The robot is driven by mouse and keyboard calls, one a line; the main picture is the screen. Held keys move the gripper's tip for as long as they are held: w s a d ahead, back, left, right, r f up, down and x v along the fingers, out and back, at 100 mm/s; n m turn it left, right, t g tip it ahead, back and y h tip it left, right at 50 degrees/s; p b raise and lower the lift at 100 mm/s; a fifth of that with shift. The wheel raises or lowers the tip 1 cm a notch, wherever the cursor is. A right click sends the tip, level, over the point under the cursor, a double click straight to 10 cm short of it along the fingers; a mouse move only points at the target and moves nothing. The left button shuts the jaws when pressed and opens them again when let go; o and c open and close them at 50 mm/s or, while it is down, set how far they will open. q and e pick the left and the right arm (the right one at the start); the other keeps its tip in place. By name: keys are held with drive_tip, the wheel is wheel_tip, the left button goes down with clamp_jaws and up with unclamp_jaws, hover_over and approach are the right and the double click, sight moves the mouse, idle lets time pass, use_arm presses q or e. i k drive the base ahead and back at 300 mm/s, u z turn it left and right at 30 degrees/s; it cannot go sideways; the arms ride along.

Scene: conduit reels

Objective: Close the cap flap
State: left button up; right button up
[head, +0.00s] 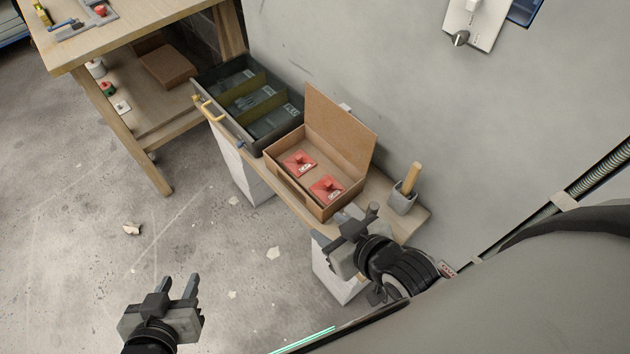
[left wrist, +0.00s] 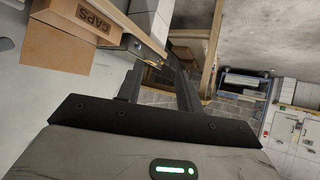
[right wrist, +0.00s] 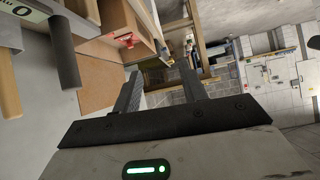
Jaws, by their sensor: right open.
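The cardboard cap box (head: 318,211) stands on a narrow wooden shelf by the wall. Its cap flap (head: 340,128) is open, standing up along the wall side; it also shows in the left wrist view (left wrist: 52,50) and right wrist view (right wrist: 97,78). Two red pieces (head: 299,163) lie inside. The box's CAPS label (left wrist: 94,18) shows in the left wrist view. My right gripper (head: 357,212) is open and empty, close to the box's near right end; contact cannot be told. My left gripper (head: 178,285) is open and empty, well away from the box over the floor.
A dark divided bin (head: 258,131) stands left of the box. A grey holder (head: 402,200) with a wooden handle stands at the shelf's right end, near my right gripper. A wooden workbench (head: 130,30) is at upper left.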

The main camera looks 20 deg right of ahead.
sight(335, 123)
drive_tip(key=k, duration=0.9)
drive_tip(key=u, duration=0.6)
drive_tip(key=i, duration=0.6)
drive_tip(key=z, duration=1.35)
drive_tip(key=i, duration=0.5)
drive_tip(key=u, duration=0.05)
drive_tip(key=k, duration=1.05)
drive_tip(key=z, duration=0.8)
drive_tip(key=i, duration=0.9)
drive_tip(key=u, duration=1.15)
